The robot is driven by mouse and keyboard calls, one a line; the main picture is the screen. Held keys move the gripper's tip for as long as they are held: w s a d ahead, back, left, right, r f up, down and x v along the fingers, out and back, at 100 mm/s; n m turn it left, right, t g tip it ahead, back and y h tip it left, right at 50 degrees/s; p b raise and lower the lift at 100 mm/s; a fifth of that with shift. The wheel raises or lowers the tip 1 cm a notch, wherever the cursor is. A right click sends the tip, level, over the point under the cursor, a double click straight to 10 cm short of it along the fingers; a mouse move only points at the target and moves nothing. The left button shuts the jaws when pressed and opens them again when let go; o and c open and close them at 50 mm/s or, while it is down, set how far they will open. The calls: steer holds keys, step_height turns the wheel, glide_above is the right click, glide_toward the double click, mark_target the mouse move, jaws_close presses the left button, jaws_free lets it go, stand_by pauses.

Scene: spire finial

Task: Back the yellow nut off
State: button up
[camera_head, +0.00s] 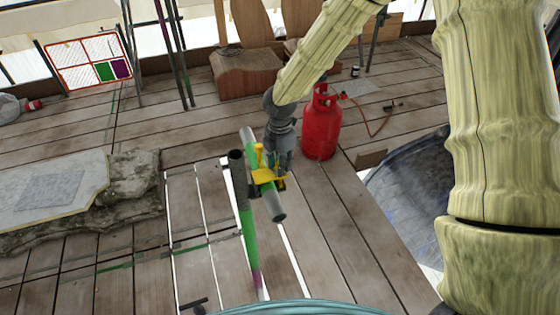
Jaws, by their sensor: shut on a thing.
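The yellow nut (258,158) shows as part of a yellow clamp fitting (266,178), though its exact shape is too small to make out. The clamp sits where an upright green and grey tube (245,215) meets a slanted green and grey tube (275,203). My gripper (270,163) comes down from above onto the yellow fitting. It is shut on a yellow part there, which looks like the nut. The fingers hide some of the clamp and of the slanted tube.
A red gas cylinder (321,125) with a hose stands close right of the clamp. A stone slab (75,190) lies at left, and a wooden block (245,75) is behind. A dark round tub (410,190) is at right. The plank floor has gaps.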

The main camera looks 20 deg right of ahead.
steer(key=shift+r, duration=0.1)
stand_by(0.3)
steer(key=o, duration=1)
step_height(320, 180, up, 12)
steer(key=shift+f, duration=0.1)
stand_by(0.4)
